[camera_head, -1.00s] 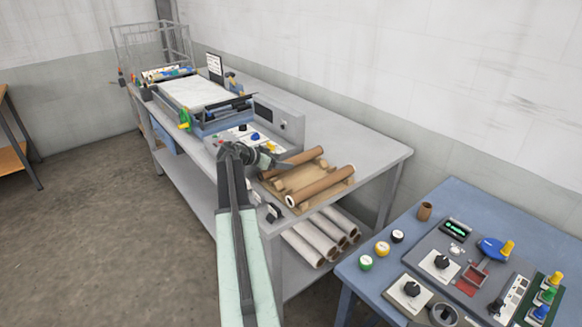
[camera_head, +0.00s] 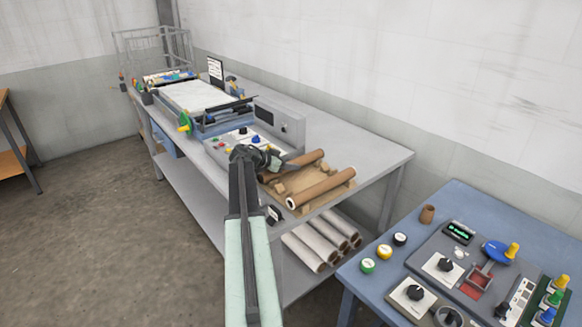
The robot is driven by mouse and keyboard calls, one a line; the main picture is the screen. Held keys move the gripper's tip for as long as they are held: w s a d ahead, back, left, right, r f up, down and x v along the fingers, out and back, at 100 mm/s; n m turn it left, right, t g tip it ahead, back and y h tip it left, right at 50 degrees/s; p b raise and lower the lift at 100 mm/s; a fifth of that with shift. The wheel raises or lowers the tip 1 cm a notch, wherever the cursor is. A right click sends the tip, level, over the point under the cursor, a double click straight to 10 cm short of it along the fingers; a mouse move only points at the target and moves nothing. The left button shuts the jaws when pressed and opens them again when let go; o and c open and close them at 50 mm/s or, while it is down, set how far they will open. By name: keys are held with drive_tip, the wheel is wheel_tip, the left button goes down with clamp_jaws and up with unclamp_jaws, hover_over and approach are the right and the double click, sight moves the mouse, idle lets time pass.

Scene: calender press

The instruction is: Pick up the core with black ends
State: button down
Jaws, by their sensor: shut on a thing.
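Two brown cores lie side by side on a wooden cradle (camera_head: 287,198) at the near end of the grey bench. My gripper (camera_head: 288,163) is at the middle of the far core (camera_head: 305,160) and is shut on it. The gripper hides part of that core, and its end colour is too small to tell. The near core (camera_head: 322,187) shows a pale ring around a dark hole at its near end. It lies apart from my gripper.
The grey bench (camera_head: 365,155) has clear top to the right of the cores. White rolls (camera_head: 310,250) lie on the lower shelf. A blue table (camera_head: 460,200) with controls is at right.

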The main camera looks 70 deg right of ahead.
sight(290, 161)
wheel_tip(290, 161, up, 10)
drive_tip(key=p, duration=1)
drive_tip(key=shift+r, duration=0.1)
